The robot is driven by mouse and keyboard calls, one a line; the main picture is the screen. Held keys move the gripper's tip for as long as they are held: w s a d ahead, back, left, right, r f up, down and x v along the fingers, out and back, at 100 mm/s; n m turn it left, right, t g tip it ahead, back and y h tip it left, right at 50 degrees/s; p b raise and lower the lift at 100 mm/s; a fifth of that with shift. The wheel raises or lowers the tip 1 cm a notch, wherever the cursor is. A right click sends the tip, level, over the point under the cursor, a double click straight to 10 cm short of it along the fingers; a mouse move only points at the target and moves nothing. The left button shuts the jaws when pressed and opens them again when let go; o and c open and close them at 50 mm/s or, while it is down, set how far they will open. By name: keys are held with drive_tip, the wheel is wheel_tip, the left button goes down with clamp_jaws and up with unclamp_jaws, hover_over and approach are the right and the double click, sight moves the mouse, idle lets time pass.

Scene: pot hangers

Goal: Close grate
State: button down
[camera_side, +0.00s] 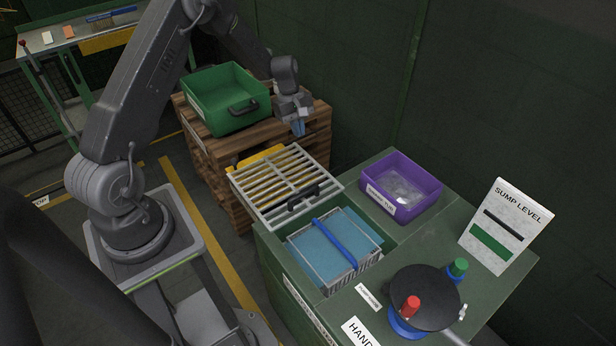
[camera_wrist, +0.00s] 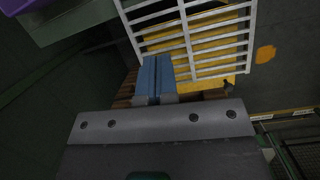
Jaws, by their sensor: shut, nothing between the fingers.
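The grate (camera_side: 280,181) is a light grey barred frame with a dark handle (camera_side: 303,197) on its right edge. It stands swung open to the left of the sump opening, reaching out toward the pallet stack. The opening holds a wire basket (camera_side: 325,258) with blue sheets and a blue bar across it, uncovered. My gripper (camera_side: 298,128) is shut and empty, its blue fingers pointing down beyond the grate's far side, near the pallet edge. In the wrist view the fingers (camera_wrist: 156,78) show in front of the grate bars (camera_wrist: 215,35); I cannot tell any contact.
A green tub (camera_side: 226,98) sits on the wooden pallets (camera_side: 205,150). Yellow shows beneath the grate.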

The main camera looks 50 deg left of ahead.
wheel_tip(320, 180, down, 4)
drive_tip(key=a+n, duration=0.1)
drive_tip(key=a, duration=0.1)
hover_over(301, 184)
wheel_tip(301, 184, down, 10)
drive_tip(key=shift+s+f, duration=0.1)
drive_tip(key=shift+d+f, duration=0.2)
drive_tip(key=shift+d, duration=1.05)
drive_tip(key=shift+d+f, duration=0.15)
drive_tip(key=shift+d, duration=0.55)
drive_tip(key=d, duration=2.6)
drive_tip(key=shift+d, duration=0.3)
drive_tip(key=shift+a, duration=0.15)
